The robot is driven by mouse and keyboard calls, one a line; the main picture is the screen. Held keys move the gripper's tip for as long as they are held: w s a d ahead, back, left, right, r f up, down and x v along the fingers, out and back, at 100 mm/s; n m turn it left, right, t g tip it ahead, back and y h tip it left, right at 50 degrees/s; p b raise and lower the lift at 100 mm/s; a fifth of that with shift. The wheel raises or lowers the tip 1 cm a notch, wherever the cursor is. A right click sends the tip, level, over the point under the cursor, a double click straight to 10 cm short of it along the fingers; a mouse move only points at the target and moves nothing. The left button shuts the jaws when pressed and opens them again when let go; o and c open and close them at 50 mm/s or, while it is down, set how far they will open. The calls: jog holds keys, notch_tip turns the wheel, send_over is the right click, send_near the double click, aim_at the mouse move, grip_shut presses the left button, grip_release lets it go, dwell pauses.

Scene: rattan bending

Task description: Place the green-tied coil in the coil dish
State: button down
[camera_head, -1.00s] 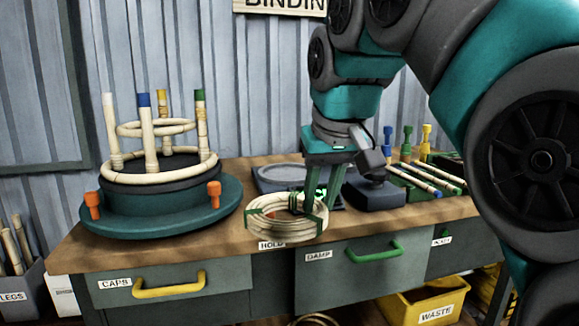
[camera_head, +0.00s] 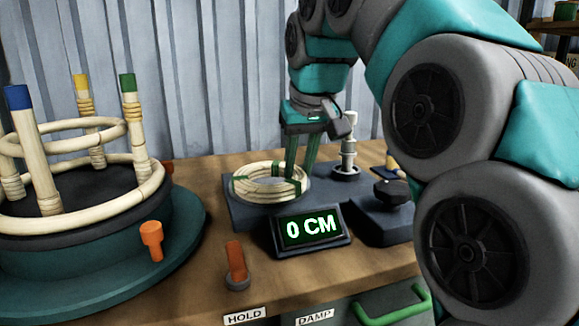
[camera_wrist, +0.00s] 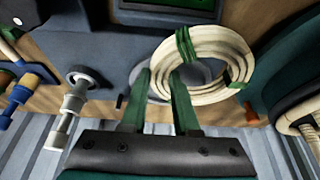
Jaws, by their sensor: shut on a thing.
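The green-tied coil (camera_head: 268,185) is a pale ring of rattan with green ties; it also shows in the wrist view (camera_wrist: 212,42). My gripper (camera_head: 301,178) is shut on the coil's near rim in the wrist view (camera_wrist: 160,80), with one green finger outside the ring and one inside. The coil is over the grey plate (camera_head: 232,212) behind the display. The round grey coil dish (camera_wrist: 195,76) shows partly through the ring in the wrist view; the coil hides much of it. I cannot tell whether the coil touches the dish.
A display (camera_head: 310,228) reading "0 CM" stands in front of the plate. The turntable (camera_head: 180,225) with a rattan frame is at left. An orange peg (camera_head: 236,262) stands in front.

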jog(key=w, duration=0.3)
jog(key=w+p, duration=0.1)
jog(key=w, duration=0.3)
jog(key=w+f, duration=0.1)
jog(key=w, duration=0.2)
jog(key=shift+w+a, duration=0.2)
jog(key=shift+a, duration=0.1)
jog(key=shift+f, duration=1.75)
jog(key=c, duration=0.7)
grip_release()
jog(key=shift+f, duration=0.1)
